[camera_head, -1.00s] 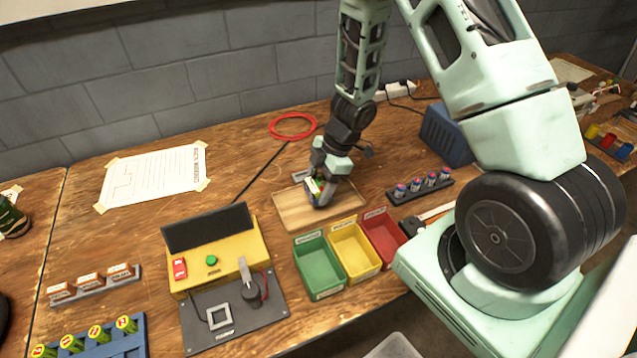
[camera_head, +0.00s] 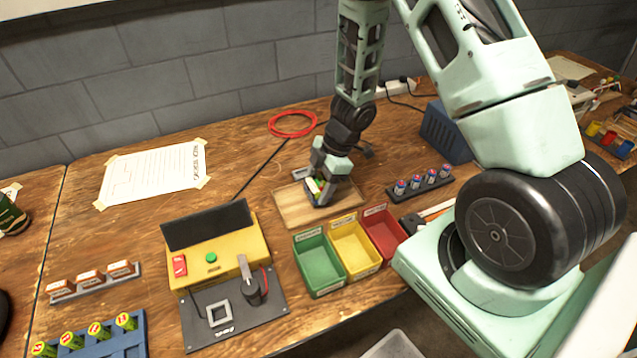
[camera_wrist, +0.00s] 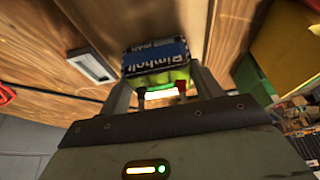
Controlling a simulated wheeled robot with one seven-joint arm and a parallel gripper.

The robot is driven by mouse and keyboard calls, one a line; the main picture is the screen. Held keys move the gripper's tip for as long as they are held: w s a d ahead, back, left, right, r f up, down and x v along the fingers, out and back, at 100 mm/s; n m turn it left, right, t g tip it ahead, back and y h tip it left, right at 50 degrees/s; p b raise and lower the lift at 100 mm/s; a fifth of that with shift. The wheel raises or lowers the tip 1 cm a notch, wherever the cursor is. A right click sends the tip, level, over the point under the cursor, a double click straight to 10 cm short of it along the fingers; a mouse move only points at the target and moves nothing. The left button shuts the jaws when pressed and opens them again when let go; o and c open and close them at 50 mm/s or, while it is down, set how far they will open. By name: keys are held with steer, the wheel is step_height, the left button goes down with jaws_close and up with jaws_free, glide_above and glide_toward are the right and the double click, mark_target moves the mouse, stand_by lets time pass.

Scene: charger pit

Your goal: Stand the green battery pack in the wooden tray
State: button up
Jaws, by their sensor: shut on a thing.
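The green battery pack (camera_wrist: 160,72) is between the two fingers of my gripper (camera_wrist: 158,95) in the wrist view. It shows green cells and a dark blue label with white lettering. In the head view my gripper (camera_head: 321,190) points down over the wooden tray (camera_head: 292,206), and only a small green and white part of the pack (camera_head: 315,187) shows. The tray is a light, shallow wooden board with a low rim. The gripper hides its right part. I cannot tell whether the pack's underside touches the tray floor.
Green (camera_head: 319,264), yellow (camera_head: 354,249) and red (camera_head: 383,232) bins stand in front of the tray. A rack of small cells (camera_head: 422,184) is to its right. A yellow tester (camera_head: 216,250) stands at front left. A red cable coil (camera_head: 292,124) lies behind.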

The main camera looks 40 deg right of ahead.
steer(key=shift+f, duration=0.3)
stand_by(0.4)
steer(key=o, duration=1.5)
steer(key=shift+c, duration=0.2)
steer(key=shift+r+p, duration=3.55)
steer(key=shift+p, duration=0.7)
